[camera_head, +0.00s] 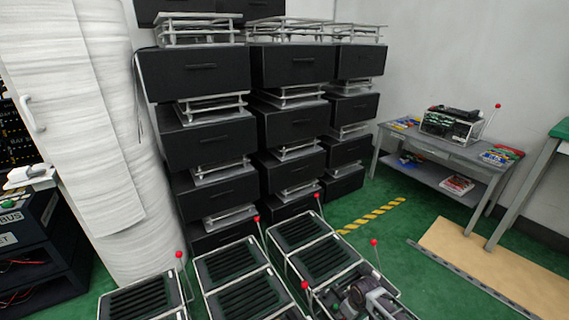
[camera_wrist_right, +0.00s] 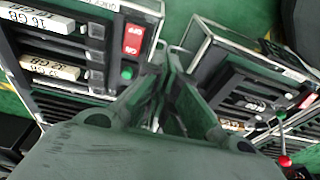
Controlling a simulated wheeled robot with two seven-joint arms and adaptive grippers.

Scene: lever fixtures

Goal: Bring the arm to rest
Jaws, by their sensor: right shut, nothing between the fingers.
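My right gripper (camera_wrist_right: 172,58) is shut, with its two dark fingers together and nothing between them. In the right wrist view it hangs over lever fixtures, one at the left (camera_wrist_right: 95,45) and one at the right (camera_wrist_right: 235,85). A lever with a red ball (camera_wrist_right: 285,160) is at the lower right, apart from the fingers. In the head view, a grey and dark mechanism that looks like my right gripper (camera_head: 365,298) is low at the bottom right, over a fixture. Its fingertips are hard to make out there. My left gripper is not in view.
Several framed black fixtures (camera_head: 230,262) with red-ball levers (camera_head: 256,219) crowd the bottom of the head view. Stacked black drawers (camera_head: 210,142) stand behind. A grey table (camera_head: 450,145) is at the right, near a tan board (camera_head: 490,268).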

